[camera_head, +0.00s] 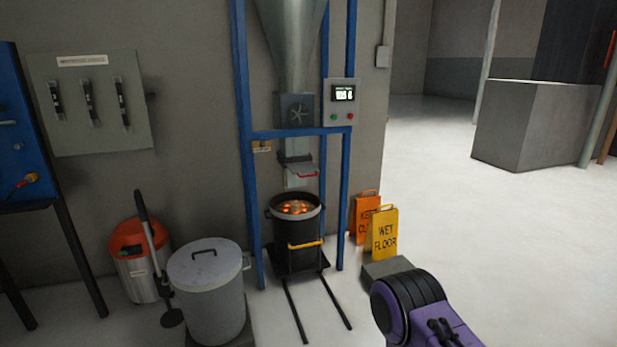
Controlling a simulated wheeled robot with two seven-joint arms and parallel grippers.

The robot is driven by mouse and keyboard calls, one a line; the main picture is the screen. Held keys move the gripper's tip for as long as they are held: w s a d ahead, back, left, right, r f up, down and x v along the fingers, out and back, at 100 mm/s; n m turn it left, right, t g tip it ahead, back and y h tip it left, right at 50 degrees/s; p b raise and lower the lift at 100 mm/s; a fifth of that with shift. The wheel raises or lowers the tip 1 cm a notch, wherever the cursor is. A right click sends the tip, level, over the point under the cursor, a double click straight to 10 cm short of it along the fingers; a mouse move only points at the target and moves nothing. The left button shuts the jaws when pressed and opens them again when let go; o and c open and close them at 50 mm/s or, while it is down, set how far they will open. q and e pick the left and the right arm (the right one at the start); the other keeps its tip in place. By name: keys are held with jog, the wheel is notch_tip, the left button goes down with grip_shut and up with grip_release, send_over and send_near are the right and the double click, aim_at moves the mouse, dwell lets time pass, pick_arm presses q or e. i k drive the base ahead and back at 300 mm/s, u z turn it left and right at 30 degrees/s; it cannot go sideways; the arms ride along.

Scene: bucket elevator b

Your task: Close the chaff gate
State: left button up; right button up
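No part in view is legibly marked as the chaff gate. Under the grey metal hopper (291,40) is a box with a star-shaped handwheel (296,114). Below it a spout ends in a pale plate with a red bar (302,174), just above a black bucket (297,236). I cannot tell whether this plate is the gate or whether it is open. Glowing orange pieces show in the bucket. Neither of my grippers is in view; a purple and black link of my arm shows at the lower right, well away from the spout.
A blue frame (244,140) holds the hopper and a control box (341,103). Floor rails run forward from the bucket. A lidded grey bin (208,300) and orange-topped bin (138,262) stand left, wet-floor sign (384,234) right. Three levers hang on a wall panel (92,135).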

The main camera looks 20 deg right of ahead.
aim_at(298, 168)
jog(key=z, duration=0.4)
jog(key=i, duration=0.55)
jog(key=z, duration=0.7)
jog(key=i, duration=1.05)
jog(key=u, duration=0.8)
jog(key=i, duration=0.85)
jog(key=u, duration=0.75)
